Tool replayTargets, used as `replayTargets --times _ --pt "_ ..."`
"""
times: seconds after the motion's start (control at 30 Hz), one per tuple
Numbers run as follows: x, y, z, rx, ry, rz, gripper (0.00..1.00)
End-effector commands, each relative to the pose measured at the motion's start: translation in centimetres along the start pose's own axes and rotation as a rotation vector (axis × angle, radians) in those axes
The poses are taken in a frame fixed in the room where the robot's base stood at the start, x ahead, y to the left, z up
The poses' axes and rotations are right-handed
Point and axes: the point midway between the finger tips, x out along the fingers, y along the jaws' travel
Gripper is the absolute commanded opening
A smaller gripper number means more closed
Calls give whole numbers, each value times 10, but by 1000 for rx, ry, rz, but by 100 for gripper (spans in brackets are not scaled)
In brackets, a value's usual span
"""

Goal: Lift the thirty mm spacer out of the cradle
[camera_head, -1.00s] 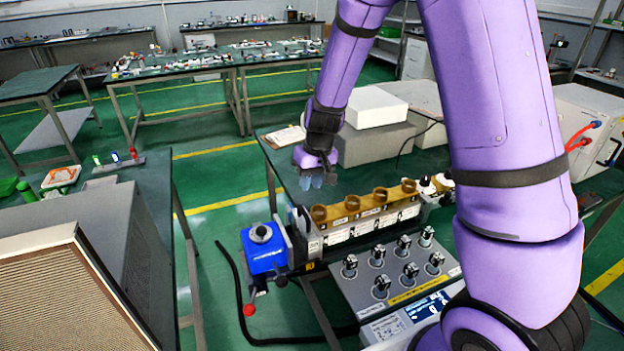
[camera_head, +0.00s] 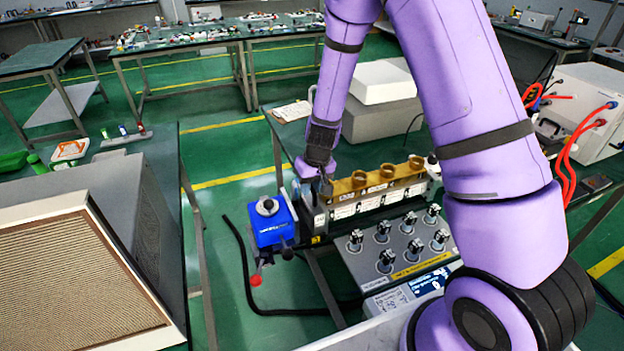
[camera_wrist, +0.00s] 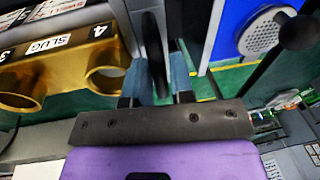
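My gripper (camera_head: 318,188) is low at the left end of the brass-coloured rack (camera_head: 375,184), beside the blue box. In the wrist view its two blue-grey fingers (camera_wrist: 158,70) are apart. A dark, round-edged upright piece (camera_wrist: 155,40) stands between them, seen nearly edge-on. It may be the thirty mm spacer, but no marking on it can be read. Narrow gaps seem to show on both sides of it. The brass rack also shows in the wrist view (camera_wrist: 55,68), with round openings and labels reading SLUG. The cradle cannot be told apart clearly from the neighbouring parts.
The blue box (camera_head: 270,222) with a grey knob and a red-tipped lever stands close left of my gripper. A panel (camera_head: 400,250) with several black-topped knobs lies in front of the rack. Red cables (camera_head: 570,150) hang at right.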

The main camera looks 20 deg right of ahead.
Motion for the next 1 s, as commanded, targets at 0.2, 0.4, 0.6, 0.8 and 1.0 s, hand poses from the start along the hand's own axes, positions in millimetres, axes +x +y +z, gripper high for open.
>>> replayTargets --times 0.2,0.4,0.6,0.8,1.0 --pt "1 0 0 0 1 0 22" --pt "1 0 0 0 1 0 0" --pt "1 1 -1 1 2 1 0" --pt "1 2 -1 1 4 3 0" --pt "1 0 -4 3 4 3 0"
